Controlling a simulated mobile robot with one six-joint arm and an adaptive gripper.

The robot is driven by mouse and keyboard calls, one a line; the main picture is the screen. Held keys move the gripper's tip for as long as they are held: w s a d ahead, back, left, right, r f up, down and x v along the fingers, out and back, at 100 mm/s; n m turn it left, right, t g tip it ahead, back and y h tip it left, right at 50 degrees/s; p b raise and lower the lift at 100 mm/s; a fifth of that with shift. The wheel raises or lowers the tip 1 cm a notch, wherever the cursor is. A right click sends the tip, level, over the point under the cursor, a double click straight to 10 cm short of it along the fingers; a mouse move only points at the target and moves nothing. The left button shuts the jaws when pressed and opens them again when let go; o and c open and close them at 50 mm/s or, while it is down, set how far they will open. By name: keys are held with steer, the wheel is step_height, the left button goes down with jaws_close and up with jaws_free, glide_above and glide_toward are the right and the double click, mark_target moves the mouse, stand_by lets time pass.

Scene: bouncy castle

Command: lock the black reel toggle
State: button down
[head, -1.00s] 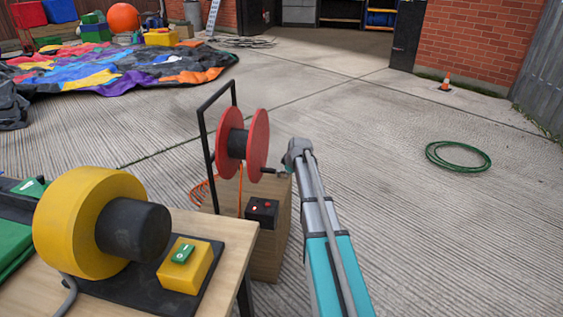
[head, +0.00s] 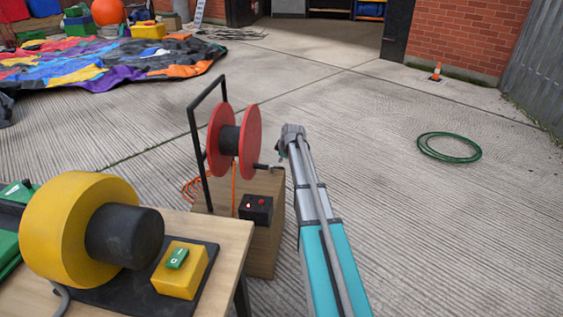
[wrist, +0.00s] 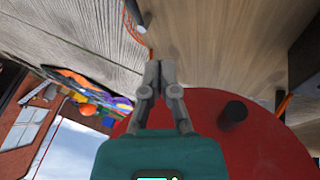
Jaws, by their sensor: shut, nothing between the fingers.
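The red cable reel (head: 250,140) stands in a black frame (head: 194,140) on a wooden box (head: 262,245). A black control box (head: 256,208) with a small light and a red knob sits on the wooden box's top below the reel. I cannot make out a separate toggle. My gripper (head: 286,147) is right of the reel, near its black crank handle (head: 268,167), above the control box's level. In the wrist view my gripper (wrist: 155,68) has its fingers together and empty. The red reel disc (wrist: 265,150) and a dark knob-like handle (wrist: 233,112) lie beside it.
A yellow blower (head: 75,225) and a yellow switch box (head: 180,270) with a green switch stand on a table (head: 215,240) at the lower left. Orange cord (head: 192,188) lies behind the wooden box. Concrete to the right is open, with a green hose coil (head: 449,147).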

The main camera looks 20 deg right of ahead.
steer(key=shift+b+x, duration=4.25)
steer(key=shift+x, duration=0.7)
steer(key=shift+w+d+f+b, duration=0.35)
steer(key=shift+w+d, duration=0.25)
steer(key=shift+w, duration=0.05)
steer(key=shift+w+d+f+b, duration=0.35)
steer(key=shift+w+d, duration=0.2)
steer(key=shift+w, duration=0.1)
steer(key=shift+a, duration=0.15)
